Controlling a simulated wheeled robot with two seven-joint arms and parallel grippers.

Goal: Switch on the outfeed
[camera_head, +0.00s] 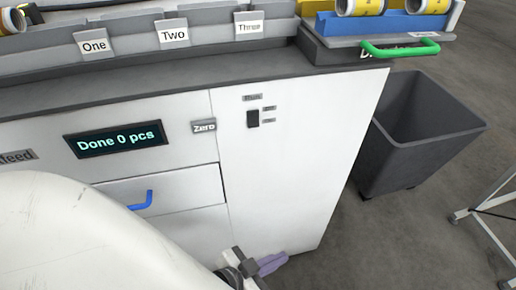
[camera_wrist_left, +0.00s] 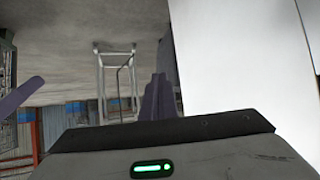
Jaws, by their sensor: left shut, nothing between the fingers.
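A small dark switch (camera_head: 253,118) sits on the white cabinet front (camera_head: 290,150), with a small label above it and two small labels to its right. Their words are too small to read surely. At the far left a grey label (camera_head: 17,155) is cut off and ends in "feed". My left gripper (camera_head: 272,263), with purple fingers, is low by the cabinet's bottom edge, well below the switch and apart from it. In the left wrist view a white panel fills the right side and the switch does not show. My right gripper is not in view.
A display (camera_head: 116,138) reads "Done 0 pcs", beside a "Zero" label (camera_head: 203,126). A drawer with a blue handle (camera_head: 140,201) is below. A green handle (camera_head: 400,47) juts out at the top right. A dark bin (camera_head: 420,145) stands right of the cabinet.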

